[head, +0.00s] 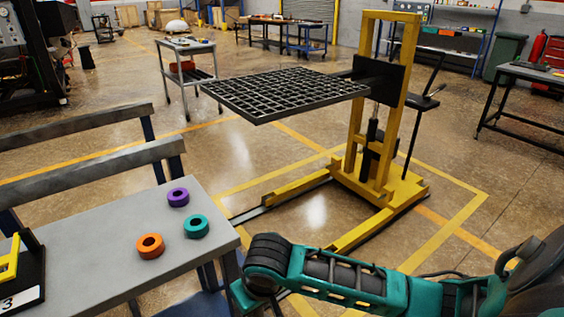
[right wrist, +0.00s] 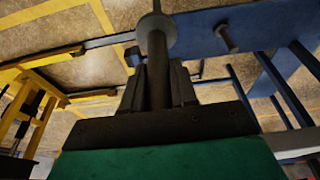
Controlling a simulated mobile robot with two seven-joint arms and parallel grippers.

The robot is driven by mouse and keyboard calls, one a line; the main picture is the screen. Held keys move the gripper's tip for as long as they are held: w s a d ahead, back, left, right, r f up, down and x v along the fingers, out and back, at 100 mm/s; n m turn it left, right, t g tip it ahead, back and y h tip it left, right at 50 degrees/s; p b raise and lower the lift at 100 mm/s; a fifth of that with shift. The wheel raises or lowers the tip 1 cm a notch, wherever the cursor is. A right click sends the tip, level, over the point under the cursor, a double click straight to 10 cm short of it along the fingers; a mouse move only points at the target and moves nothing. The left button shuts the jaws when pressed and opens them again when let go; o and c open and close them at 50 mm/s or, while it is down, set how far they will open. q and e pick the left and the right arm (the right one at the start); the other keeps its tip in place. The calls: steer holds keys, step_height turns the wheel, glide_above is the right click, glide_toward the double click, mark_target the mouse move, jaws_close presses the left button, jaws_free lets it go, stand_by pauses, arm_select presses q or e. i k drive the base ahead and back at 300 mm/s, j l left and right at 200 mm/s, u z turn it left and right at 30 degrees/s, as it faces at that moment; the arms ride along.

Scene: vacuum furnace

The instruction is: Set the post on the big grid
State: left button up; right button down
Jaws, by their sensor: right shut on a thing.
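The big grid (head: 285,92) is a flat black lattice held level on a yellow lifting stand (head: 357,100) in the head view. Its top looks bare. In the right wrist view my right gripper (right wrist: 159,72) is shut on the post (right wrist: 157,45), a dark grey rod with a wider round collar and a thinner end beyond it. My right arm comes in from the right in the head view, in front of the stand and well short of the grid. The gripper and post are hidden there. My left gripper is in neither view.
A grey table (head: 95,262) at the lower left carries an orange ring (head: 150,246), a teal ring (head: 196,226) and a purple ring (head: 178,197). Grey rails (head: 85,170) stand behind it. In the right wrist view, a blue structure (right wrist: 208,62) lies close to the post.

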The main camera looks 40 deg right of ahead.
mark_target(325, 89)
steer(key=i+l+u, duration=0.2)
steer(key=l+u, duration=0.2)
steer(key=l, duration=1.45)
steer(key=k+l+u, duration=0.1)
steer(key=l+u, duration=0.3)
steer(key=l, duration=1.45)
